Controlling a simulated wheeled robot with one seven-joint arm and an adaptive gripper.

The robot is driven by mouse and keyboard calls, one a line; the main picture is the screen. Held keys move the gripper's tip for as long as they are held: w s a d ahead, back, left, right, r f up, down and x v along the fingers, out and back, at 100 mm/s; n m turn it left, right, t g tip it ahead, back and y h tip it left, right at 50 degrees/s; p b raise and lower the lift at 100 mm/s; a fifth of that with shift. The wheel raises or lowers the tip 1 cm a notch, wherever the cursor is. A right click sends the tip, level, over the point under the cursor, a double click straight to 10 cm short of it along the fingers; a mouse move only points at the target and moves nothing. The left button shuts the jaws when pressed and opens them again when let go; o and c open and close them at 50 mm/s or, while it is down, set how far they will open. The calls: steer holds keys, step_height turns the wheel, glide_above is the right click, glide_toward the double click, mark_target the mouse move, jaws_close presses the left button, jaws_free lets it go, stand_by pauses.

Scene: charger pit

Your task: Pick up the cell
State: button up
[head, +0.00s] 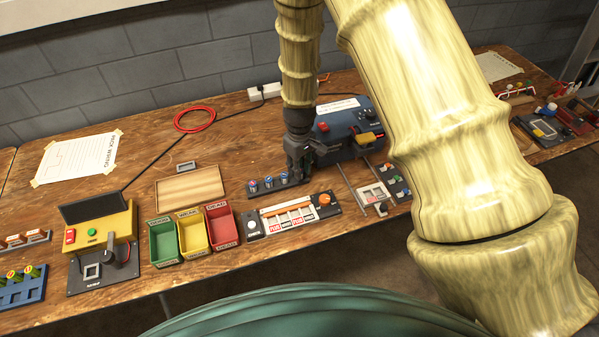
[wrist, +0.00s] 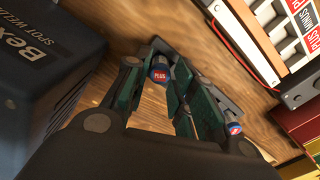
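A cell (wrist: 160,74) with a blue and red cap marked PLUS shows in the wrist view, between the fingers of my gripper (wrist: 163,84). The gripper is partly open, with bare bench showing between its fingers, and I see no clear grip on the cell. Another blue-capped cell (wrist: 235,129) lies outside the right finger. In the head view, my gripper (head: 302,168) points down at the right end of a dark rack (head: 262,195). Several cells stand upright there, including one (head: 268,182) with a blue side. The fingers partly hide the rack's right end.
The blue spot welder (head: 340,122) stands close on the gripper's right; its dark side (wrist: 45,55) fills the wrist view's left. A labelled tray (head: 290,216) lies in front, with green, yellow and red bins (head: 221,226) to the left. A wooden board (head: 190,188) lies behind them.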

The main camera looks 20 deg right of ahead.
steer(key=shift+f, duration=0.95)
jaws_close()
steer(key=shift+r, duration=0.1)
